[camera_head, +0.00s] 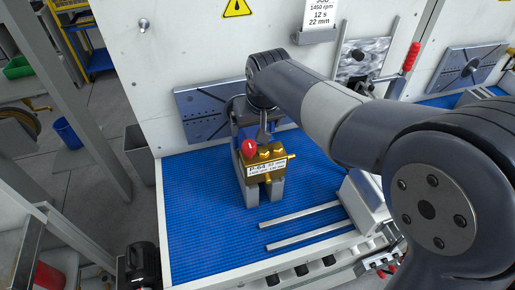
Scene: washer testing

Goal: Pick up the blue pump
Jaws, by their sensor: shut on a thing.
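My arm comes in from the right, and my gripper (262,132) points down at the block's top and back. It is shut on the brass block. The finger contact is mostly hidden behind the block and knob. Grey uprights show below the block; I cannot tell whether it rests on them.
The blue mat (205,215) is bare to the left and front. Two metal rails (300,213) and a grey block (364,200) lie to the right. A slotted grey plate (205,110) is on the white back panel. A grey bin (139,153) stands left of the bench.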

